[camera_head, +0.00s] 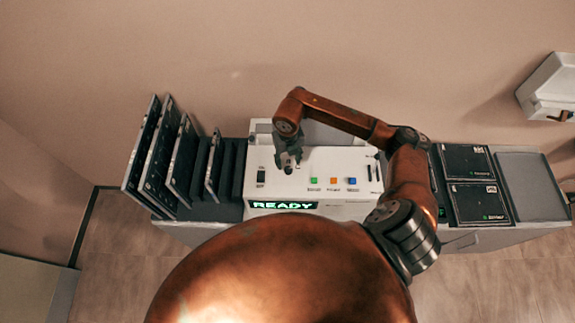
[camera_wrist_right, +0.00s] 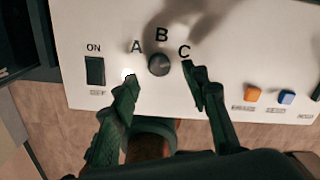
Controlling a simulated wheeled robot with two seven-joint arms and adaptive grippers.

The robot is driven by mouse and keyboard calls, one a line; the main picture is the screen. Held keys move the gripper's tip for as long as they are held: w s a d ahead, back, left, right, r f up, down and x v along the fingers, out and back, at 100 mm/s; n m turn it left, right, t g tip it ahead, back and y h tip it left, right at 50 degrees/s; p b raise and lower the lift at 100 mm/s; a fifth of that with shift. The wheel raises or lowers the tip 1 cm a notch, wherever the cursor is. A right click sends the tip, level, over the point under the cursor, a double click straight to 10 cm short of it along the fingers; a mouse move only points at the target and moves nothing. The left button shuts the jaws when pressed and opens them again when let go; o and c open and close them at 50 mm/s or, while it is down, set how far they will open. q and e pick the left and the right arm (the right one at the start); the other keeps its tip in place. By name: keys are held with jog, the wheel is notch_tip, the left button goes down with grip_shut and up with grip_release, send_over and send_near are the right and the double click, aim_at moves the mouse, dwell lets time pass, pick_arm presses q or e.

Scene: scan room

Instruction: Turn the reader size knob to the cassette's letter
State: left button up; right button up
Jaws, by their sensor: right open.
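The reader (camera_head: 335,165) is a white console with a lit green READY display (camera_head: 283,205). Its size knob (camera_wrist_right: 159,64) is small, round and dark, with letters A, B and C around its upper side. I cannot tell which letter it points at. My right gripper (camera_head: 289,166) points down over the left part of the console; in the wrist view its fingers (camera_wrist_right: 160,74) are apart, one on each side of the knob. Whether they touch it is unclear. My left gripper is not in view. Black cassettes (camera_head: 466,162) lie at the right; their letters are too small to read.
An ON switch (camera_wrist_right: 95,70) is left of the knob. A green button (camera_head: 313,181), an orange button (camera_wrist_right: 252,94) and a blue button (camera_wrist_right: 287,97) lie to the right. Upright black panels (camera_head: 150,150) stand in a rack at the left. A grey tray (camera_head: 530,185) is at the far right.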

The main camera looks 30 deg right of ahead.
aim_at(288, 169)
jog(key=shift+f+p, duration=0.45)
jog(key=shift+f, duration=2.2)
jog(key=shift+c, duration=0.6)
grip_shut()
jog(key=shift+f+n+b, duration=0.1)
jog(key=shift+n+b, duration=0.6)
jog(key=shift+b, duration=0.15)
jog(key=n+b, duration=0.7)
jog(key=b, duration=0.1)
jog(key=shift+n+b, duration=0.3)
jog(key=shift+b, duration=0.1)
jog(key=shift+a+n+b, duration=0.1)
jog(key=shift+n+b, duration=1.35)
jog(key=shift+n, duration=0.05)
jog(key=shift+r, duration=0.2)
